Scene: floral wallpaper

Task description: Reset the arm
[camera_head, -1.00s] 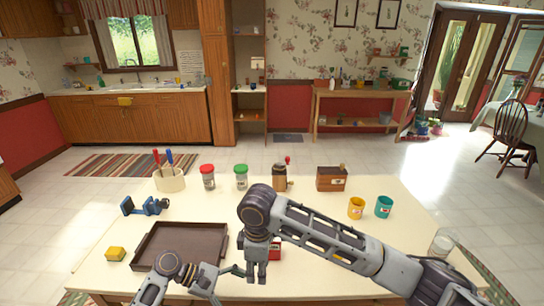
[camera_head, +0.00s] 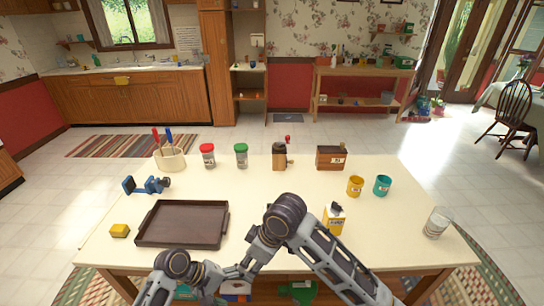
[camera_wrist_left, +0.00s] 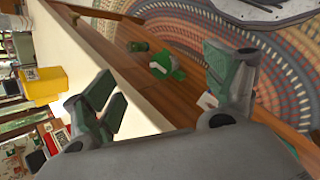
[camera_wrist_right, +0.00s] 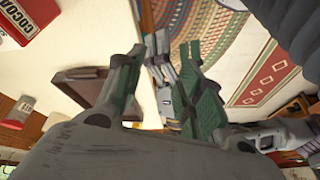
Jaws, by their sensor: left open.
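My right arm comes in from the lower right of the head view and bends down at the table's front edge. Its gripper (camera_head: 252,260) is small and partly covered there. In the right wrist view its green-padded fingers (camera_wrist_right: 165,95) stand apart, with part of my other arm showing beyond the gap. My left arm is low at the front, its gripper (camera_head: 224,273) close to the right one; I cannot tell whether they touch. The left wrist view shows the left fingers (camera_wrist_left: 165,90) apart with nothing held, beside the table edge.
Jars and boxes line the back. A red cocoa box (camera_wrist_right: 30,20) shows in the right wrist view.

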